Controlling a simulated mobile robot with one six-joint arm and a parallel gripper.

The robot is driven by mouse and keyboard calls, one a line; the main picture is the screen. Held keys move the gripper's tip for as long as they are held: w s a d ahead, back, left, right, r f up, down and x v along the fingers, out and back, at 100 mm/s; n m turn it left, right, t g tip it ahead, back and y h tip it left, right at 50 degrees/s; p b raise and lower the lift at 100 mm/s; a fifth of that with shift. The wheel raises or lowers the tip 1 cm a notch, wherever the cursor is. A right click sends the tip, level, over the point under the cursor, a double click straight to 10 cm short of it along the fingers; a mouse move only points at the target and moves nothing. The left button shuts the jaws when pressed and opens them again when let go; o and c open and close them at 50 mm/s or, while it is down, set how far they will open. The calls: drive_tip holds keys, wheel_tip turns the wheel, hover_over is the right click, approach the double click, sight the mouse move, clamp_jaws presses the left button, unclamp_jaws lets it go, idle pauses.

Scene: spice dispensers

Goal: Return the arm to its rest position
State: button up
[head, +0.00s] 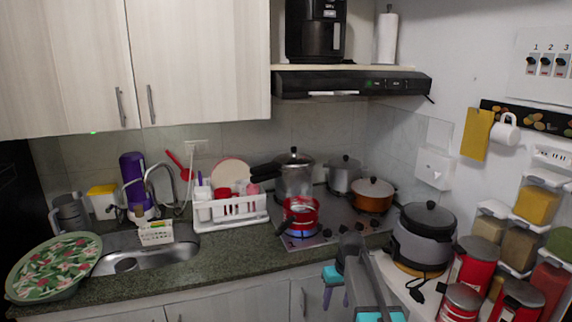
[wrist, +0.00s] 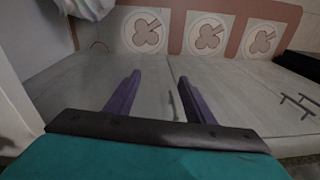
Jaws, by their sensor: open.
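My gripper (head: 336,300) shows in the head view at the lower middle, in front of the counter's edge. Its teal body is on top and its purple fingers point down. In the wrist view my gripper (wrist: 160,85) is open, with two purple fingers spread apart and nothing between them. Beyond the fingers is a grey surface (wrist: 75,82) with a pink band (wrist: 235,38) bearing round motifs. My arm bends up and back to the right of the gripper, over the cabinet fronts.
Close to the arm's right are a rice cooker (head: 423,240), red canisters (head: 470,262) and spice dispensers (head: 520,248) on a white counter. The stove (head: 325,230) holds several pots behind the arm. Cabinet fronts (head: 245,294) lie left of the gripper.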

drive_tip(key=s+f+g, duration=0.4)
drive_tip(key=s+f, duration=1.6)
drive_tip(key=f, duration=0.4)
drive_tip(key=s+f+m+g, duration=0.1)
drive_tip(key=s+f, duration=0.2)
drive_tip(key=s, duration=0.5)
drive_tip(key=s+f, duration=0.3)
drive_tip(key=s, duration=0.5)
drive_tip(key=s+f+m+g+h, duration=0.1)
drive_tip(key=s+f, duration=0.3)
drive_tip(key=s, duration=0.4)
drive_tip(key=shift+d+m+g, duration=0.2)
drive_tip(key=shift+m+g, duration=0.1)
